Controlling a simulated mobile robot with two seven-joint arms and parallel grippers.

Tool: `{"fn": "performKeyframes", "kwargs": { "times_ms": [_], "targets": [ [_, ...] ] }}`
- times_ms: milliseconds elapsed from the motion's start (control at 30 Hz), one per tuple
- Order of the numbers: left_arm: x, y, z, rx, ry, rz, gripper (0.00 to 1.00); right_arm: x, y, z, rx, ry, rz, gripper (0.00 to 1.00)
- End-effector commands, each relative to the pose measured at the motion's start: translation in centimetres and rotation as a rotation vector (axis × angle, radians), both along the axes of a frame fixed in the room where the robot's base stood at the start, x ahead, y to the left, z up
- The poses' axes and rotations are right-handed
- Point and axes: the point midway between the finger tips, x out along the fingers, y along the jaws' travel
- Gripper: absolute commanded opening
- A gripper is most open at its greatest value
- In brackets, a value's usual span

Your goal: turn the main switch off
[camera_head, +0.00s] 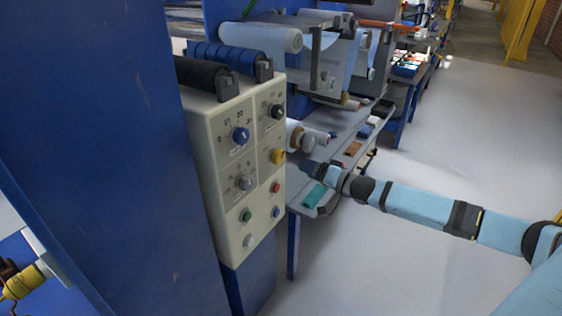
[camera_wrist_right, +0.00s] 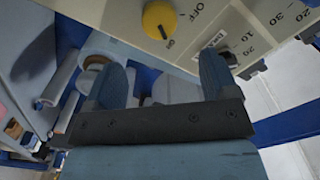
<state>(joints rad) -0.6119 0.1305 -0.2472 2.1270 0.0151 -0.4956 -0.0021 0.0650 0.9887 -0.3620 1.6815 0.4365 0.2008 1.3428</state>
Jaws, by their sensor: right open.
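The main switch is a yellow knob (camera_head: 278,156) on the right side of the beige control panel (camera_head: 232,152). In the right wrist view the yellow knob (camera_wrist_right: 160,20) sits at the top, between printed OFF and ON labels. A small dark mark on the knob faces the ON label. My right gripper (camera_head: 312,167) is just to the right of the panel, close to the knob but apart from it. In the wrist view its two blue fingers (camera_wrist_right: 163,78) are spread with nothing between them. My left gripper is not in view.
Other knobs and buttons share the panel, including a blue dial (camera_head: 240,136) and a red button (camera_head: 276,187). A large blue column (camera_head: 95,140) stands left of the panel. Rollers (camera_head: 245,36) and a grey shelf (camera_head: 340,135) lie behind. The floor at right is clear.

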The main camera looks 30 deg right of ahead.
Motion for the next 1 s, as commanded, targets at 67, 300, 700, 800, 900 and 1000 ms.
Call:
{"fn": "performKeyframes", "kwargs": {
  "times_ms": [67,300,700,800,900,1000],
  "targets": [
    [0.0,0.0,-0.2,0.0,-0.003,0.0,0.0,1.4,0.5,0.0,0.001,-0.003,-0.001,0.8],
    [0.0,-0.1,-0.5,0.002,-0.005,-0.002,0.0,5.0,2.1,0.0,0.001,-0.002,-0.001,0.8],
    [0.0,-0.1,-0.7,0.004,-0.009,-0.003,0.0,9.2,3.9,-0.1,-0.001,0.0,-0.001,0.8],
    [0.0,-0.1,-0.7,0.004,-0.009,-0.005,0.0,9.5,4.0,-0.1,-0.001,0.001,0.0,0.8],
    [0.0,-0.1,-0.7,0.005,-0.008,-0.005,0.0,9.5,4.0,-0.1,-0.002,0.002,-0.001,0.8],
    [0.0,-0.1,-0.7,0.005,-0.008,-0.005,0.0,9.5,4.0,-0.1,-0.001,0.002,-0.001,0.8]
  ]
}}
